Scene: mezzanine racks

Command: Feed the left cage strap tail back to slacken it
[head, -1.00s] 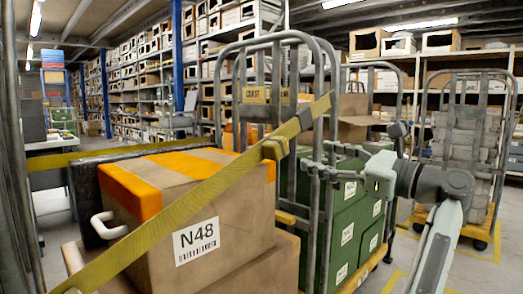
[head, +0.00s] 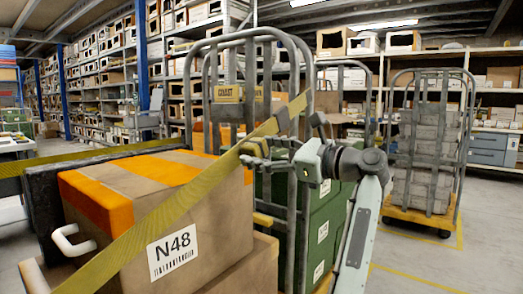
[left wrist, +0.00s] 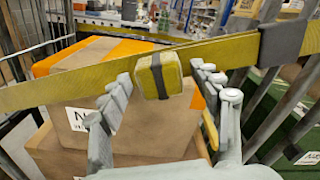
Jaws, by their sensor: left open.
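A yellow cage strap (head: 180,205) runs diagonally across the front of the left cage (head: 190,110), over a cardboard box marked N48 (head: 125,205). A yellow block with a dark band (head: 256,147) sits on the strap near the cage post. In the left wrist view this block (left wrist: 158,76) hangs at the strap (left wrist: 75,88), with a grey sleeve (left wrist: 283,42) further right. I cannot tell which part is the loose tail. My left gripper (head: 272,156) is at the block; in the wrist view its open fingers (left wrist: 165,85) stand either side of it, apparently without gripping. My right gripper is out of view.
Green crates (head: 312,210) stand behind the cage's tube posts, close to my left gripper. A white handle (head: 72,240) sticks out at the box's left. Another cage trolley with grey boxes (head: 425,150) stands at right. Bare floor (head: 410,265) lies before it.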

